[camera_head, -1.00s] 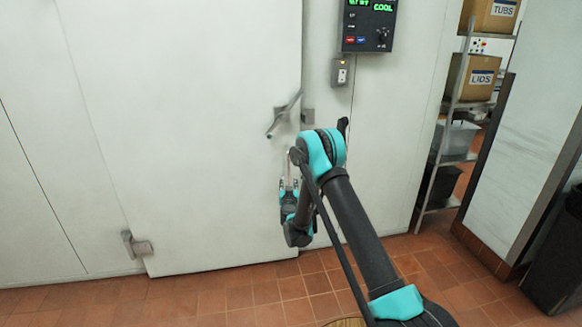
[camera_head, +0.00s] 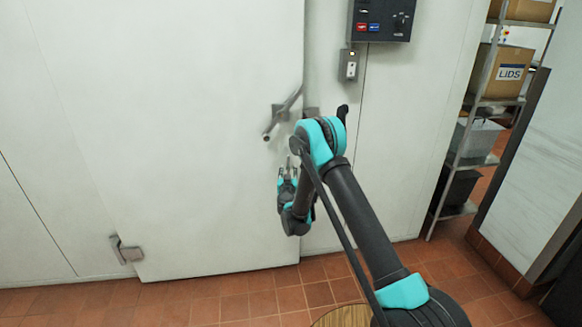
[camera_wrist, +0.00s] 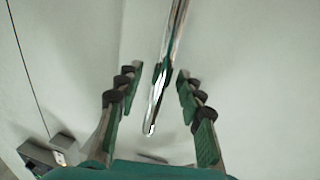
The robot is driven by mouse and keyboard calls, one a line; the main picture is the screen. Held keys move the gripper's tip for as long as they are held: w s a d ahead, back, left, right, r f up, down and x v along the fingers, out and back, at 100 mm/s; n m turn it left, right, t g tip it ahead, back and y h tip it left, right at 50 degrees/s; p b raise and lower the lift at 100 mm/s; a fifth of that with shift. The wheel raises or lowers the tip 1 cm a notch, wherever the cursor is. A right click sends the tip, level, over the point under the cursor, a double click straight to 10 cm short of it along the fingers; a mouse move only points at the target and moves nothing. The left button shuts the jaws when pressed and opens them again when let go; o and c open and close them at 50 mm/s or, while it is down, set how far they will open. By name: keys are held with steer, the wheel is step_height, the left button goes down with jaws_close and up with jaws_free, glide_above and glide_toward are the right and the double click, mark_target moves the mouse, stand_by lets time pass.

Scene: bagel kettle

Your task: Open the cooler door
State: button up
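The white cooler door (camera_head: 200,150) fills the middle left of the head view and looks shut. Its metal handle (camera_head: 283,113) slants near the door's right edge, beside a latch plate. In the wrist view the shiny handle bar (camera_wrist: 165,75) comes down between my fingers. My gripper (camera_head: 288,170) is just below the handle in the head view. In the wrist view my gripper (camera_wrist: 155,85) is open, its green-padded fingers on either side of the bar. A gap shows on both sides, so it does not look gripped. A lower hinge (camera_head: 126,250) is at bottom left.
A control box (camera_head: 382,20) and a small switch (camera_head: 348,66) are on the wall right of the door. A shelf rack with boxes (camera_head: 499,72) stands at the right. A round wooden top (camera_head: 342,317) is at bottom centre. Tiled floor lies before the door.

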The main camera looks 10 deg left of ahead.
steer(key=shift+w, duration=0.2)
steer(key=shift+c, duration=0.3)
jaws_close()
